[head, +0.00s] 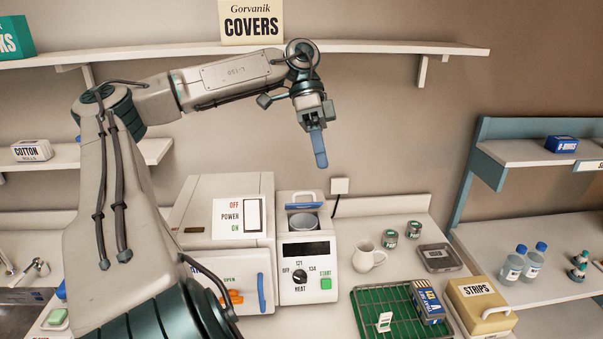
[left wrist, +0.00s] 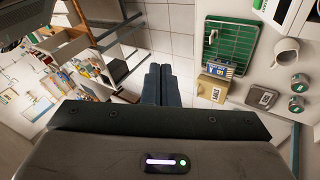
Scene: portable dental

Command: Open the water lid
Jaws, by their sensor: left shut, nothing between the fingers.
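The white sterilizer (head: 225,200) stands on the counter. The water lid (head: 303,197), a light panel with a blue strip, is at the top of its right section. It appears tipped up behind a round grey opening (head: 304,222), though its exact angle is hard to tell. My left gripper (head: 319,150) hangs above the lid, apart from it, with its blue fingers together and empty, pointing down. The shut fingers also show in the left wrist view (left wrist: 162,85). My right gripper is not in view.
A white jug (head: 367,257), two small tins (head: 389,239) and a grey tray (head: 440,257) stand right of the sterilizer. A green rack (head: 372,302) and a strips box (head: 481,304) are in front. A wall shelf (head: 390,47) runs behind my arm.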

